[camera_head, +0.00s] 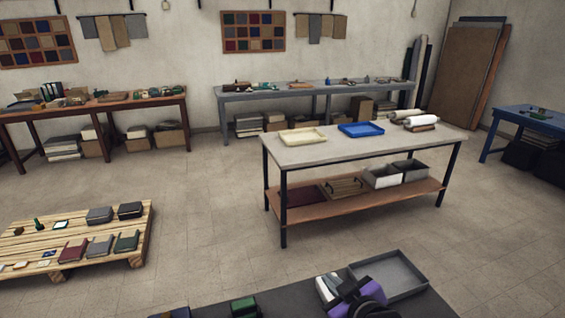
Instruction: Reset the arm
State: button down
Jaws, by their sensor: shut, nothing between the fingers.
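My gripper (344,284) shows at the bottom edge, right of centre, as part of a purple and black shape that I take to be my arm's end. It is over the dark near table (290,298), in front of an open grey tray (425,287). It is shut and seems to hold nothing; its fingertips are hard to make out. A pale, box-like thing (326,290) shows just left of it, and I cannot tell whether they touch. The lower part of my arm is cut off by the frame.
A green and dark item (243,306) lies left on the near table. A pallet (140,235) with several covered books stands at the left. A grey-topped shelf table (360,149) stands mid-room with trays (361,130) and white rolls (420,119). Floor between is clear.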

jog(key=s+d+m+t+h+b, duration=0.1)
jog(key=s+d+m+h, duration=0.1)
jog(key=s, duration=1.9)
jog(key=s+d+f+m+t+h+b, duration=0.1)
jog(key=s+d+m, duration=0.4)
jog(key=s, duration=1.7)
jog(key=shift+d+f+t+h, duration=0.15)
jog(key=shift+d+t+h, duration=0.2)
jog(key=shift+d, duration=0.6)
